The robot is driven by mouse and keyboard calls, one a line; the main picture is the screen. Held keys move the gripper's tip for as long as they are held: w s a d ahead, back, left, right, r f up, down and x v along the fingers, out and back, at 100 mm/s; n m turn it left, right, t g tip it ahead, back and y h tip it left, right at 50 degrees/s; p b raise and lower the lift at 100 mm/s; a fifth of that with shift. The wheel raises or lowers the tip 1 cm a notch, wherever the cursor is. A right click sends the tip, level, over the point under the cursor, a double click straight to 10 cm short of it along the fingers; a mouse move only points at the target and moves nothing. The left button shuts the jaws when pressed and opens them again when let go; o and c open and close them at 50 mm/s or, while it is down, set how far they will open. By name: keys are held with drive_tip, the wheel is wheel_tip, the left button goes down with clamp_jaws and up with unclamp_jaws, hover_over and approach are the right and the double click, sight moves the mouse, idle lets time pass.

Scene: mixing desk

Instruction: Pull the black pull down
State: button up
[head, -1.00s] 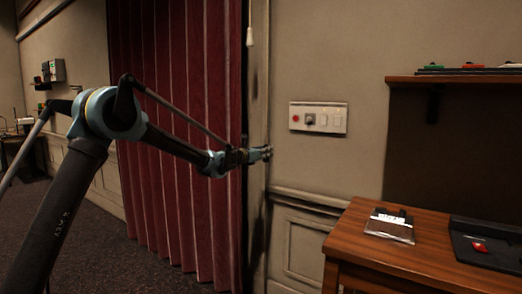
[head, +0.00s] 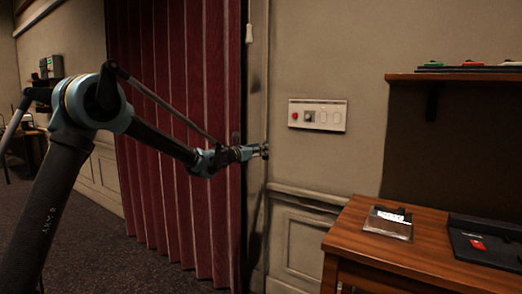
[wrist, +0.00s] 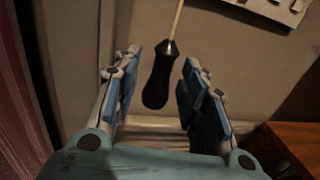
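The black pull (wrist: 159,80) is a dark handle on a pale cord (wrist: 178,20), hanging slightly tilted in the wrist view. My gripper (wrist: 160,66) is open, with one blue-padded finger on each side of the pull. Gaps show between the pull and both fingers, so it is not gripped. In the head view my gripper (head: 264,150) is beside the curtain's right edge. The black pull cannot be made out there.
A white pull (head: 250,33) hangs higher up. A red curtain (head: 175,130) is to the left, and a wall switch panel (head: 317,115) is to the right. A wooden desk (head: 350,235) and a shelf (head: 455,77) stand at the right.

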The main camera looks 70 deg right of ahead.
drive_tip(key=v, duration=0.8)
drive_tip(key=shift+w, duration=0.1)
idle(0.3)
